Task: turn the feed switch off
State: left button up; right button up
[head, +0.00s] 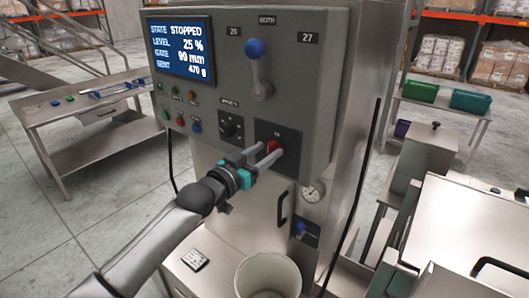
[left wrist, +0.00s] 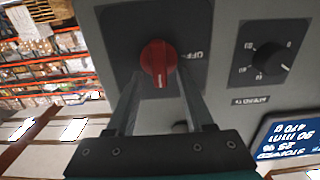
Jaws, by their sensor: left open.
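The feed switch appears to be the red rotary knob (head: 273,147) on a dark square plate, low on the grey control box. In the left wrist view the red knob (left wrist: 158,62) has a pale mark at its lower end, and the word OFF is on the plate to its right. My left gripper (head: 264,154) is open in front of the knob. In the left wrist view its fingers (left wrist: 160,100) reach up on either side of the knob, with gaps showing; whether they touch it I cannot tell. My right gripper is out of view.
The screen (head: 180,47) reads STATE STOPPED, LEVEL 25 %. A black dial (head: 230,126), small coloured buttons (head: 181,121) and a blue-knobbed lever (head: 256,60) share the box. Below are a pale bucket (head: 268,275), a gauge (head: 312,191) and a blue valve handle (head: 300,229).

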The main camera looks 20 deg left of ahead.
pick_arm(q)
grip_shut()
dwell(0.3)
dwell(0.5)
jog(key=n, duration=0.2)
jog(key=n+p, duration=0.1)
jog(key=shift+w+a+n, duration=0.1)
jog(key=shift+a+n, duration=0.1)
jog(key=shift+n, duration=0.2)
jog(key=shift+w+a+f+n+p, duration=0.15)
jog(key=shift+f+n+p, duration=0.1)
jog(key=shift+n, duration=2.1)
jog(key=shift+s+a+f+n+p, duration=0.1)
jog(key=shift+a+f+n+p, duration=0.1)
jog(key=shift+n, duration=2.2)
jog(key=shift+w+a+f+n+p, duration=0.1)
jog(key=shift+f+n+p, duration=0.15)
jog(key=shift+n, duration=2.1)
